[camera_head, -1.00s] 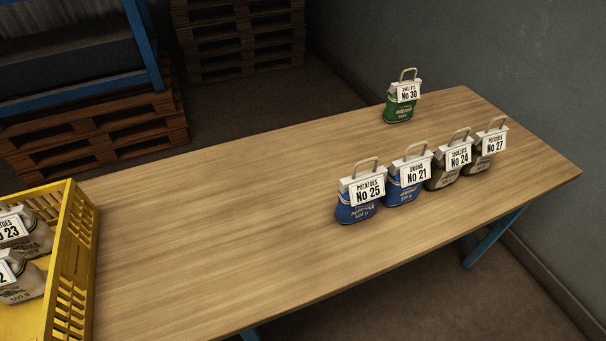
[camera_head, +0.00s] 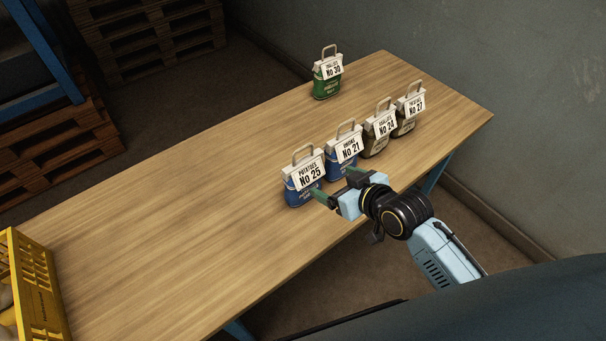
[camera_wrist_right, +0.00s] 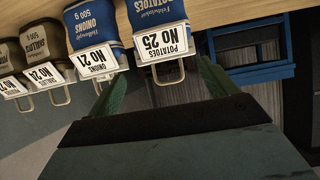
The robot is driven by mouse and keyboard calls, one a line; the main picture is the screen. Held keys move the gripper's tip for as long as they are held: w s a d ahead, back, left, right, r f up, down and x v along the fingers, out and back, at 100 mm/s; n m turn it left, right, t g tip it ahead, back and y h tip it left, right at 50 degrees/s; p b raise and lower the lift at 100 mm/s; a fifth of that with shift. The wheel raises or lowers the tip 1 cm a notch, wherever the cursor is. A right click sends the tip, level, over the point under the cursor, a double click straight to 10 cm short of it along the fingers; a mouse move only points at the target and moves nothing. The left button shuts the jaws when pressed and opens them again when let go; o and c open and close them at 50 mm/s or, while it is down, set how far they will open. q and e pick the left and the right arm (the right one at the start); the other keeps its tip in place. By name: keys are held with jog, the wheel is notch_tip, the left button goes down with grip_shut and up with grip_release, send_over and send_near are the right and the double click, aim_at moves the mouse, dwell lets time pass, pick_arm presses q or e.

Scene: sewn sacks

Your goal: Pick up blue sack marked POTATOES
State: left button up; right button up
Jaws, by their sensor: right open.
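The blue sack marked POTATOES No 25 (camera_head: 297,195) stands upright on the table at the near left end of a row of sacks. It has a white label and a handle loop on top. It also shows upside down at the top of the right wrist view (camera_wrist_right: 157,16). My right gripper (camera_head: 335,183) is open and empty at the near side of this sack. In the wrist view its green fingers (camera_wrist_right: 160,88) are spread, with the sack's label and handle ahead between them. I cannot tell whether a finger touches it. My left gripper is not in view.
A blue ONIONS No 21 sack (camera_head: 341,166) stands close beside it, followed by brown sacks No 24 (camera_head: 375,146) and No 27 (camera_head: 404,126). A green sack No 30 (camera_head: 326,88) stands farther back. A yellow crate (camera_head: 40,300) is at left. The table's (camera_head: 180,210) middle is clear.

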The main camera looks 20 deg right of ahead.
notch_tip(320, 180, up, 5)
jog(key=w+t, duration=0.1)
jog(key=w, duration=0.1)
send_over(303, 173)
jog(key=s+d, duration=0.2)
notch_tip(303, 173, down, 3)
jog(key=shift+y, duration=0.3)
jog(key=shift+b+x, duration=0.3)
jog(key=shift+x, duration=2.8)
grip_shut()
jog(key=shift+r, duration=0.1)
